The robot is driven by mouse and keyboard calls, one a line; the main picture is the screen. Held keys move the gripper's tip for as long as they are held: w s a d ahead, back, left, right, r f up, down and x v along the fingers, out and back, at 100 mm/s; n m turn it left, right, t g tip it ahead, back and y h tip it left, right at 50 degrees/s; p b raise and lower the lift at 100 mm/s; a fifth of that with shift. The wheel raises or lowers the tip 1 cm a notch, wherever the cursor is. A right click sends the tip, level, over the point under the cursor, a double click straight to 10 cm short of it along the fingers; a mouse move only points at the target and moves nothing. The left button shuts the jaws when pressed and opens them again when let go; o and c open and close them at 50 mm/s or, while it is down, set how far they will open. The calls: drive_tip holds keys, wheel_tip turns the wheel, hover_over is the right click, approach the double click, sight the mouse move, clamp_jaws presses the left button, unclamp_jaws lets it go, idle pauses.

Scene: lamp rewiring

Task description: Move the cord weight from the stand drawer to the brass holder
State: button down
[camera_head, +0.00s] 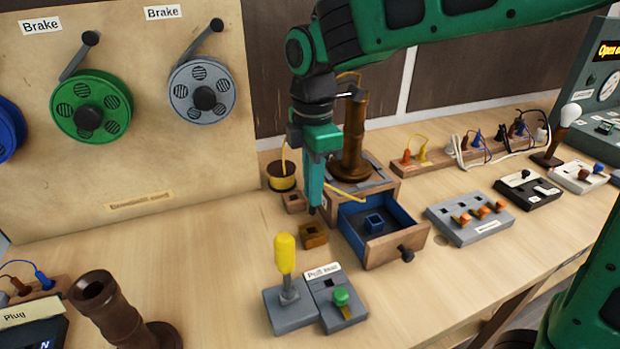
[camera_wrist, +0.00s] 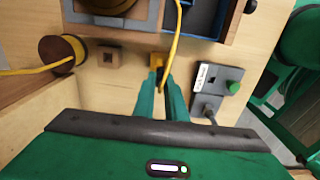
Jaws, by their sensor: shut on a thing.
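My gripper (camera_head: 316,190) points down with its jaws shut, just above the brass holder (camera_head: 314,235). A small dark tip, which I take to be the cord weight (camera_head: 312,210), shows under the fingers; the rest of it is hidden. In the wrist view, the gripper (camera_wrist: 161,88) hides the weight, and the brass holder (camera_wrist: 156,59) shows just past the fingertips. The stand drawer (camera_head: 398,243) is pulled open. Its blue square socket (camera_head: 374,222) looks empty.
The brown lamp stem (camera_head: 355,140) stands on the wooden stand behind the drawer. A yellow cord (camera_wrist: 177,45) passes by my fingers. A yellow-handled lever (camera_head: 285,255) and a green-button box (camera_head: 341,297) stand in front. A wooden holder (camera_head: 293,203) and cord spool (camera_head: 282,177) are behind.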

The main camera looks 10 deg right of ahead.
sight(312, 213)
drive_tip(key=shift+f, duration=3.05)
drive_tip(key=shift+f, duration=0.45)
drive_tip(key=c, duration=1.7)
unclamp_jaws()
drive_tip(key=shift+r, duration=0.1)
